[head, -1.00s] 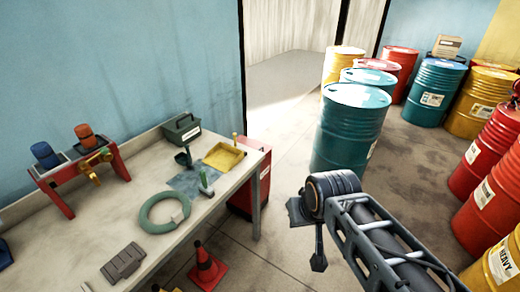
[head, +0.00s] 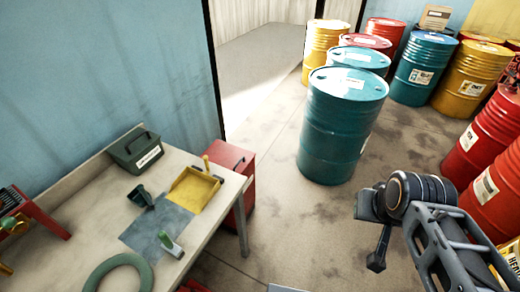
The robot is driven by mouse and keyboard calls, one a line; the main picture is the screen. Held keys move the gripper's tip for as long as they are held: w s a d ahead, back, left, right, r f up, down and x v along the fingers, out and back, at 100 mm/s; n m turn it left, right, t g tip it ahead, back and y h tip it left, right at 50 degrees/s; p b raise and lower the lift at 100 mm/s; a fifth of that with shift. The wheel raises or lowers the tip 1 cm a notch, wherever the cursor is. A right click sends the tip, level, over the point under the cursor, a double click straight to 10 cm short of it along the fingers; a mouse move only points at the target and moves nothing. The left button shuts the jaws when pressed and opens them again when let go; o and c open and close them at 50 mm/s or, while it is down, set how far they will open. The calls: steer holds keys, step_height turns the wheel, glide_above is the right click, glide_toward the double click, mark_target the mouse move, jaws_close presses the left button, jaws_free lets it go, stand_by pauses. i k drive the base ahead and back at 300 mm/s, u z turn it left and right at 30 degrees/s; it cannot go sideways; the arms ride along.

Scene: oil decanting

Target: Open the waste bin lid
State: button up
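The waste bin appears to be the red box-shaped container (head: 239,180) standing on the floor against the right end of the workbench. Its flat red top looks shut; the bench and the yellow tray hide part of it. My arm comes in from the lower right. Its dark end parts, where my gripper (head: 375,232) seems to be, hang over open floor to the right of the bin and well apart from it. I cannot make out two clear fingertips, and nothing is visibly held.
The workbench (head: 189,247) carries a green box (head: 136,152), a yellow tray (head: 193,190), a blue-grey cloth (head: 150,232) and a green hose ring (head: 101,268). A teal drum (head: 338,130) stands beyond the bin, with several others behind. Floor between bin and arm is clear.

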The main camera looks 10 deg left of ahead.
mark_target(229, 157)
steer(key=u, duration=0.05)
steer(key=i, duration=0.8)
steer(key=u, duration=1.05)
steer(key=i, duration=0.65)
steer(key=u, duration=0.65)
